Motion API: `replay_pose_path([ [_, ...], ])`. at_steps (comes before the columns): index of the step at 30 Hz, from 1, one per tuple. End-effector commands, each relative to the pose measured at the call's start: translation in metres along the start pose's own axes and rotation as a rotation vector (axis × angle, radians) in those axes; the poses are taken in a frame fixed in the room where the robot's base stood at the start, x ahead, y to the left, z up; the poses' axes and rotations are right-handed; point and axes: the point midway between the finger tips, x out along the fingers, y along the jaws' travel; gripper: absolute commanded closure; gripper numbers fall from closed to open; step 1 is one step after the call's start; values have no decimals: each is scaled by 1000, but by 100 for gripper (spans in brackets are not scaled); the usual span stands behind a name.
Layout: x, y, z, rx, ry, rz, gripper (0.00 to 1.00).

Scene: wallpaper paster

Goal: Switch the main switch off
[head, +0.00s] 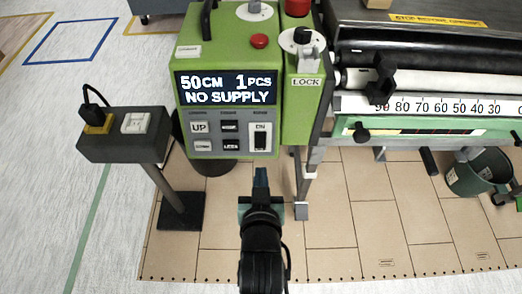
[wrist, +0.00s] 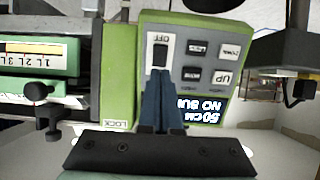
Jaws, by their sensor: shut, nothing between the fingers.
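The main switch is a black-and-white rocker (head: 260,137) at the lower right of the green control box's (head: 222,52) grey panel. In the wrist view, which is upside down, the rocker (wrist: 160,53) has an OFF label beside it. My gripper (head: 261,172) is shut and empty, just below and in front of the panel in the head view. In the wrist view its dark blue fingertips (wrist: 160,74) overlap the rocker's near edge. I cannot tell whether they touch it. The box's display (head: 226,88) is lit and reads "50CM 1PCS NO SUPPLY".
Several buttons (head: 200,128) sit left of the switch, and a red button (head: 259,41) is on top. A post with a socket box (head: 108,150) stands at left. The paster's rollers and ruler (head: 440,106) extend right, with a green bucket (head: 478,172) below. Floor in front is clear.

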Motion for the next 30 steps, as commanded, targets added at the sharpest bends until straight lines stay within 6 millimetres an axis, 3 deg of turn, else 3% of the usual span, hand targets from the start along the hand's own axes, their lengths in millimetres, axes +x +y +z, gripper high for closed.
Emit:
replay_pose_path([
  [9,64,0,1,-1,2,0,100],
  [15,92,1,1,0,1,1,100],
  [21,104,0,0,0,0,1,100],
  [30,105,0,0,0,0,1,100],
])
